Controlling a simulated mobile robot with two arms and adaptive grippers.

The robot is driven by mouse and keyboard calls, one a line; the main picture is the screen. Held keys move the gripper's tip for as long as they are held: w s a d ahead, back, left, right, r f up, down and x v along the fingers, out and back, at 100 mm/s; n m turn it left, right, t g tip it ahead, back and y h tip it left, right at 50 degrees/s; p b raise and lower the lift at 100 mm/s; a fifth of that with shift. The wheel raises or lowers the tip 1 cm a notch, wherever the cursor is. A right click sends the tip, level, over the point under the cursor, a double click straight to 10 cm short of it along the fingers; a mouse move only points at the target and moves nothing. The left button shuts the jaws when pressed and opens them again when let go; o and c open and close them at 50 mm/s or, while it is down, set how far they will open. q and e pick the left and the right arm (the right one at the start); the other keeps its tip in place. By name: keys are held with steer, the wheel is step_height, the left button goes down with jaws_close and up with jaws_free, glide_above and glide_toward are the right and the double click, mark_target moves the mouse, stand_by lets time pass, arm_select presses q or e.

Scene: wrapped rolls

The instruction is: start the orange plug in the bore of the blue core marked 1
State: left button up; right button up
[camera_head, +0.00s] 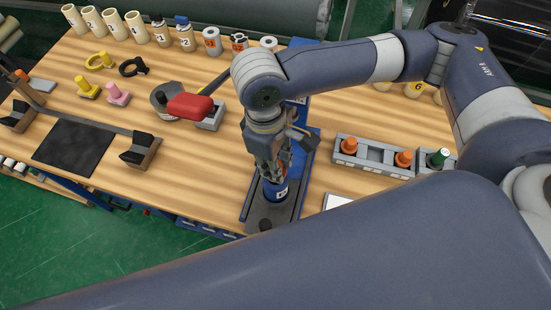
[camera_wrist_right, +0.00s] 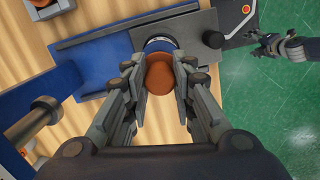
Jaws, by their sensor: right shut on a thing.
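The blue core (camera_head: 274,191) stands upright in a holder on the blue fixture (camera_head: 309,170). A white label shows on its side, but I cannot read its number. My right gripper (camera_head: 279,174) points down just above the core. It is shut on the orange plug (camera_wrist_right: 159,76), which shows between the fingers in the right wrist view. The core's rim (camera_wrist_right: 158,45) shows right behind the plug there. The fingers and plug hide the bore, so I cannot tell whether the tip is inside. My left gripper (camera_wrist_right: 263,44) is over the green floor, away from the core.
A grey tray (camera_head: 376,158) with orange plugs and a green one stands right of the fixture. A red-handled tool (camera_head: 190,106) lies to the left. Cream tubes (camera_head: 112,23) line the back edge. A black mat (camera_head: 75,147) lies between two stands at left.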

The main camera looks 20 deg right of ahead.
steer(key=shift+p, duration=1.1)
stand_by(1.1)
steer(key=shift+f+b, duration=0.3)
steer(key=shift+f, duration=0.7)
stand_by(0.4)
stand_by(0.4)
steer(key=o, duration=1)
steer(key=shift+r, duration=0.1)
step_height(320, 180, up, 12)
steer(key=shift+w+a, duration=0.4)
steer(key=shift+a, duration=0.05)
